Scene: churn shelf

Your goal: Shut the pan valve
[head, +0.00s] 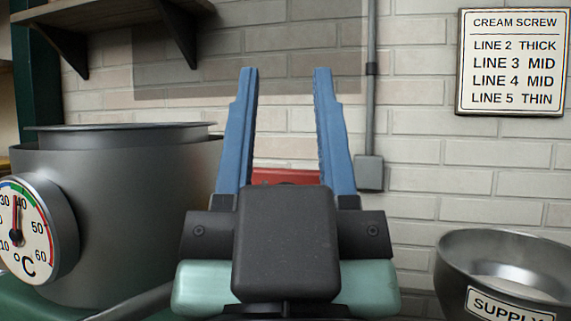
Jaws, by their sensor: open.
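My gripper (285,72) is in the middle of the head view. Its two blue fingers point up and stand well apart, with nothing between their tips. A metal supply pan (455,262) with a label reading SUPPLY, cut off at the picture's edge, is at the lower right, to the right of my gripper. No pan valve can be made out. A red thing (286,177) shows in part between the finger bases; my gripper's body hides the rest, and I cannot tell what it is.
A large grey metal vessel (135,205) with a round °C dial (28,230) stands close on the left. Behind are a brick wall, a vertical conduit with a box (369,173), and a CREAM SCREW sign (513,62). A dark shelf (110,14) is upper left.

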